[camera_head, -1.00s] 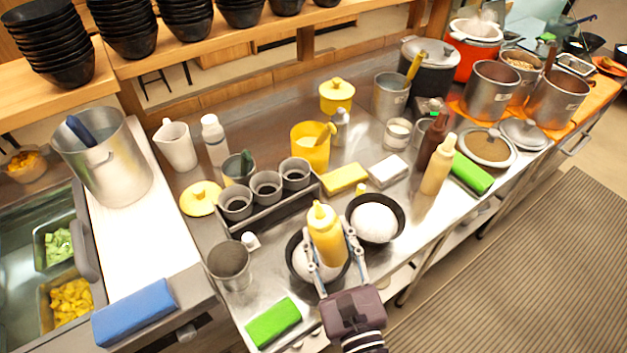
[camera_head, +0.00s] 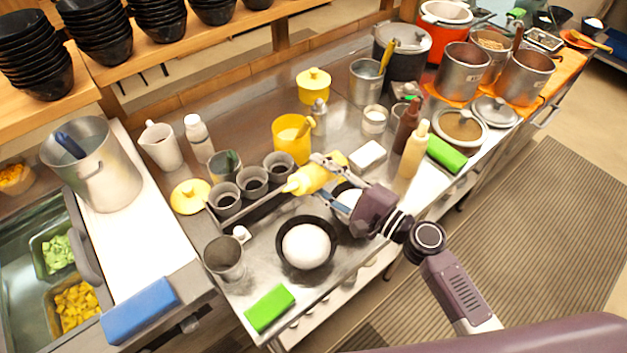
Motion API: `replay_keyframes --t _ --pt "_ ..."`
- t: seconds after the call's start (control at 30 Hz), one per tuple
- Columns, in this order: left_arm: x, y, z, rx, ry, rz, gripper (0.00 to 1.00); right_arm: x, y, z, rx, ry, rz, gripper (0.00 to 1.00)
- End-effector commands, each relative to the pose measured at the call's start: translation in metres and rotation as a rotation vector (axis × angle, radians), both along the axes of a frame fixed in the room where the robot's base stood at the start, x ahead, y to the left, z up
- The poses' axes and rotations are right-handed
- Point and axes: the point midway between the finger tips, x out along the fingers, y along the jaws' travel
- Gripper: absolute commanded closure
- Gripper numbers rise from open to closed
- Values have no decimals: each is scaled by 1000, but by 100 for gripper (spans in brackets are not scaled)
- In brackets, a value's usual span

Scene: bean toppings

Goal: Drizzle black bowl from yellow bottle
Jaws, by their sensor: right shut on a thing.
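My right gripper (camera_head: 329,177) is shut on the yellow bottle (camera_head: 309,180) and holds it tilted nearly on its side, its nozzle pointing left. The bottle is above the counter, in front of the cup rack. One black bowl (camera_head: 281,256) with a white mound inside stands in full view on the counter, below and left of the gripper in the picture. A second black bowl (camera_head: 346,231) with white content is partly hidden behind my right gripper and arm. No stream from the nozzle shows. My left gripper is not in view.
A rack of grey cups (camera_head: 254,184) stands close to the nozzle. A metal cup (camera_head: 224,258) and green block (camera_head: 269,307) flank the front bowl. A tan bottle (camera_head: 414,150) and brown bottle (camera_head: 405,127) stand upright to the right.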

Motion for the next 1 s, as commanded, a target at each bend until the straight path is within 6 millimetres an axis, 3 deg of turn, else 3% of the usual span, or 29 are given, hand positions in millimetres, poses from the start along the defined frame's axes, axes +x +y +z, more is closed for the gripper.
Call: replay_keyframes --t 0.03,0.27,0.3,0.6,0.7,1.0 --pt "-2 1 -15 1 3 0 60 6 -6 -6 -52 -56 -1 67" --pt "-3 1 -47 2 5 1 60 29 -29 -5 -313 -317 -2 67" --pt "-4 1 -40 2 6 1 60 25 -25 5 -358 -364 0 67" --pt "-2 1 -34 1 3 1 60 16 -15 27 -704 -710 -2 67" --pt "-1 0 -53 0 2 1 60 6 -6 19 -807 -815 -1 67" --pt "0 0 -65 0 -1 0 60 -17 16 23 -1070 -1076 -3 67"
